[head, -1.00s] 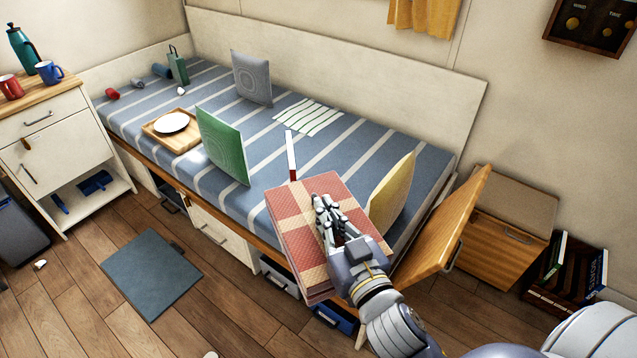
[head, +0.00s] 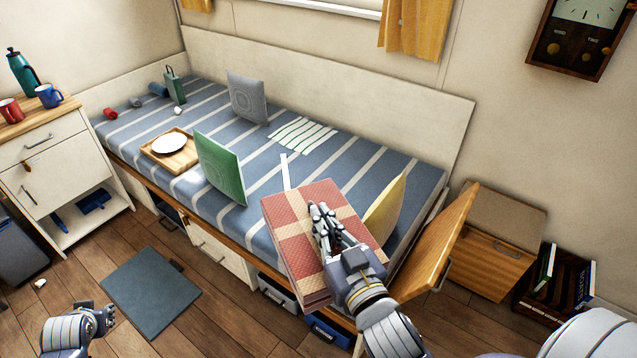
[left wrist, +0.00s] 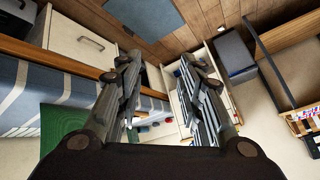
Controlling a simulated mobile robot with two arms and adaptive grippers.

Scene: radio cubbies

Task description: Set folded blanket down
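The folded blanket (head: 303,221), red and cream checked, is at the near right end of the bed (head: 262,218) in the head view. It overlaps the bed's front edge in the picture and hides part of it. My right gripper (head: 322,215) lies over its upper face, shut on the blanket; where the fingers grip is hidden. I cannot tell whether its underside touches the mattress. My left gripper (head: 106,315) is low at the left, over the floor and away from the bed. In the left wrist view its two fingers (left wrist: 160,65) stand apart with nothing between them.
A yellow cushion (head: 385,212) stands right behind the blanket, and an open wooden door (head: 440,245) is to its right. A green cushion (head: 220,168) and a tray (head: 185,160) with a plate are further left.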

